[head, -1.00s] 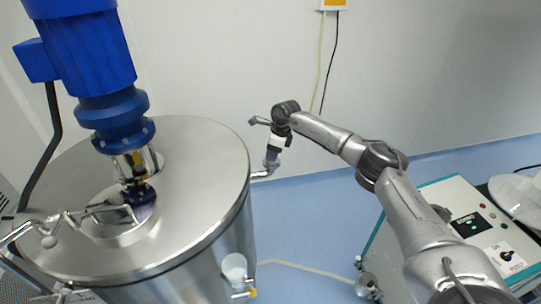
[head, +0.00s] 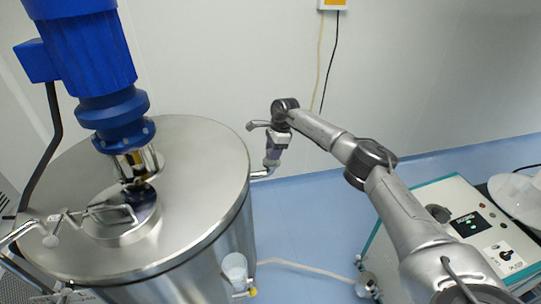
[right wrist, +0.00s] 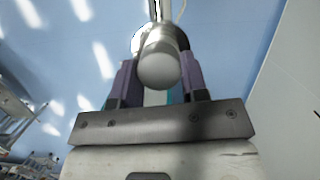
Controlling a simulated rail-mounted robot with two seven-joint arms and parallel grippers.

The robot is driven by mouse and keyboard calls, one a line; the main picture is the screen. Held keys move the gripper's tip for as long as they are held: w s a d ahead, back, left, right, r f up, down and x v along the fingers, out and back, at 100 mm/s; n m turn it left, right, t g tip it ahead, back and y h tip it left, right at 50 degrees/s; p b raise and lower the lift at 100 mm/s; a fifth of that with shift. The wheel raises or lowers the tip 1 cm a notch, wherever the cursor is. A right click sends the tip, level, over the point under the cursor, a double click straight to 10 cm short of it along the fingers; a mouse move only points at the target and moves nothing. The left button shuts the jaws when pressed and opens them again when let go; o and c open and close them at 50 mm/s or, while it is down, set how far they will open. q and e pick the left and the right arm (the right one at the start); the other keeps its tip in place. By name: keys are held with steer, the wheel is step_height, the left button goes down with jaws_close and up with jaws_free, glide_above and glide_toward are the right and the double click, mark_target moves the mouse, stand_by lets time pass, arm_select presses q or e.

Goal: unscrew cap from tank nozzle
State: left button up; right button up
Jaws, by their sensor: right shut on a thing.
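The steel tank (head: 195,170) stands at the left of the head view. Its bent nozzle (head: 262,174) sticks out from the tank's right side. My right gripper (head: 272,161) points down at the nozzle's upturned end. In the right wrist view, its two purple fingers stand on either side of a rounded grey cap (right wrist: 158,70) and are shut on it. The nozzle pipe shows only in part behind the cap, so I cannot tell whether the cap still touches it. My left gripper is not in view.
A blue motor (head: 90,50) stands on the tank lid. A control cabinet (head: 475,225) with a panel is at the right, partly behind my right arm. A pale hose (head: 305,268) lies on the blue floor. The floor between tank and cabinet is mostly clear.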

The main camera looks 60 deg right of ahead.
steer(key=shift+n, duration=1)
steer(key=shift+n+g, duration=0.3)
steer(key=n+b, duration=0.1)
steer(key=n, duration=0.1)
steer(key=shift+w+n+y, duration=0.15)
steer(key=shift+n+y, duration=0.15)
steer(key=shift+n+g, duration=0.4)
steer(key=shift+n, duration=0.1)
steer(key=o, duration=1)
